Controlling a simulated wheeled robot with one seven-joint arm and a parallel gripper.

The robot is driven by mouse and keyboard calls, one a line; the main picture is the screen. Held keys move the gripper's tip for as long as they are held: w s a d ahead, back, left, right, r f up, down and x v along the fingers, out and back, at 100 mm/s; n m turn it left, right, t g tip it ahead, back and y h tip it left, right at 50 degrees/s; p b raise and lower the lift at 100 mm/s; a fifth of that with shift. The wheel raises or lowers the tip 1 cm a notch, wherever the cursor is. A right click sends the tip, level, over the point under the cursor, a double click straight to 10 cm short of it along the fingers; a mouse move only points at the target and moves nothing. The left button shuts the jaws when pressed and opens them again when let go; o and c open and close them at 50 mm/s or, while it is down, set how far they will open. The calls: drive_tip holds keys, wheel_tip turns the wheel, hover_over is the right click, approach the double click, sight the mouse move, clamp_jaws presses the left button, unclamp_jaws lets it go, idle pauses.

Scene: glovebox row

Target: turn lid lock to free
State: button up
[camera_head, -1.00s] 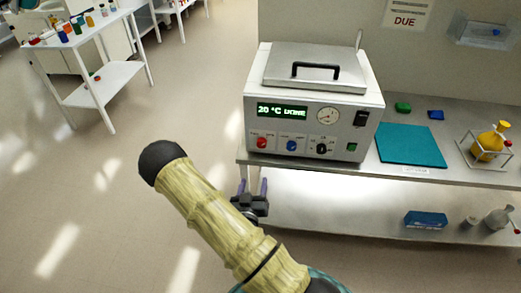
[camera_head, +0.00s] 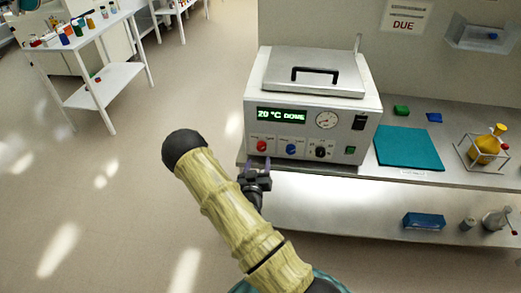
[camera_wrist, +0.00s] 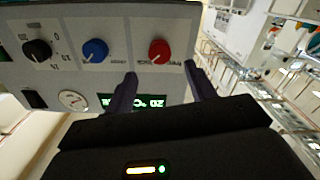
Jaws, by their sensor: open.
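A white bench device (camera_head: 250,135) with a shut, handled grey lid (camera_head: 313,70) stands on the metal bench. Its front has a red knob (camera_head: 261,146), a blue knob (camera_head: 291,149) and a black knob (camera_head: 320,152). Their labels are too small to read surely, so I cannot tell by text which is the lid lock. My gripper (camera_head: 254,163) is open and empty, just below and in front of the red knob. In the wrist view the picture is upside down; the red knob (camera_wrist: 159,50) lies just beyond the gap between my fingertips (camera_wrist: 160,72), apparently not between them.
The green display (camera_head: 281,115), a gauge (camera_head: 327,120) and a black switch (camera_head: 360,120) are on the same panel. A teal mat (camera_head: 409,147) and a yellow flask (camera_head: 487,145) in a rack are to the right. The bench's front edge runs close to my gripper.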

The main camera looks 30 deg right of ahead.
sight(261, 149)
drive_tip(key=p+x, duration=0.1)
drive_tip(key=x, duration=0.6)
drive_tip(key=c, duration=1)
